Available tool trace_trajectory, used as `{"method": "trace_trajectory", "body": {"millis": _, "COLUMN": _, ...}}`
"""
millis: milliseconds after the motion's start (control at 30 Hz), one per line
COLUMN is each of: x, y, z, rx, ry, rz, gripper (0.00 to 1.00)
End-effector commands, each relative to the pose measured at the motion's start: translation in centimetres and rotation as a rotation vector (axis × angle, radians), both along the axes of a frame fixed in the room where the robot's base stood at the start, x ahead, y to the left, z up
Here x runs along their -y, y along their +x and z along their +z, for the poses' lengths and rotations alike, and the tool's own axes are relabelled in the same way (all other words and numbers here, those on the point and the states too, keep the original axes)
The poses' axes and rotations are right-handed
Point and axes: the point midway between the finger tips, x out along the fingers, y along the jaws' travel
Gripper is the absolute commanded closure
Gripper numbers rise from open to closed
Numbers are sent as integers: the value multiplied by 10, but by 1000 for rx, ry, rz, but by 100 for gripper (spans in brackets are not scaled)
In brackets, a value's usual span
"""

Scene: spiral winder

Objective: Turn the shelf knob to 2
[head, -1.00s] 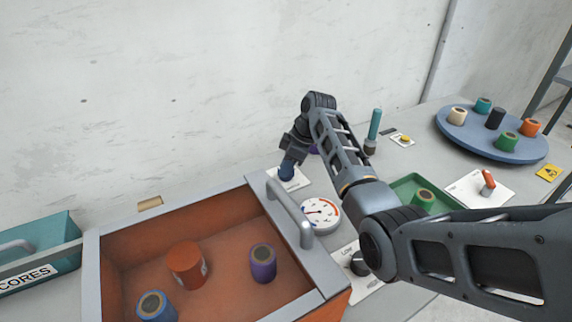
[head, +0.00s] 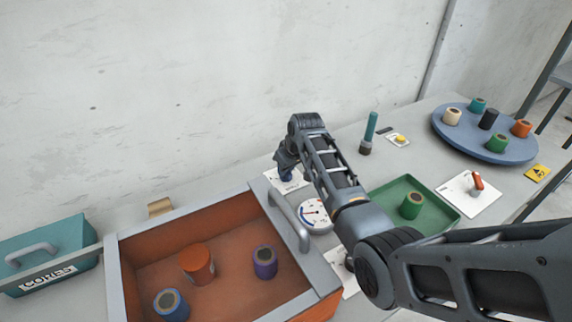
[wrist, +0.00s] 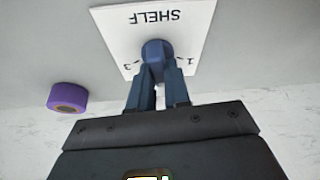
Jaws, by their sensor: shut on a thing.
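The shelf knob (wrist: 157,50) is a round blue knob on a white plate (wrist: 205,18) marked SHELF, which reads upside down in the wrist view. A 1 shows right of the knob and a 3 left of it; the 2 is hidden, and I cannot make out a pointer. My gripper (wrist: 158,72) is shut on the knob, with a blue finger on each side. In the head view, my gripper (head: 286,167) reaches down to the knob (head: 287,175) by the wall and partly hides it.
A purple ring (wrist: 68,97) lies beside the plate. In the head view, an orange drawer (head: 215,222) with a grey handle (head: 288,220) stands nearby, next to a round gauge (head: 314,213). A green tray (head: 440,212) lies right of my arm.

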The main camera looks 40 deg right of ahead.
Motion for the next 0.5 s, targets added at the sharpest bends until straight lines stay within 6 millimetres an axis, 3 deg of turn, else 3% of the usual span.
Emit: {"method": "trace_trajectory", "body": {"millis": 500, "x": 0, "y": 1, "z": 1, "rx": 1, "ry": -1, "rz": -125, "gripper": 100}}
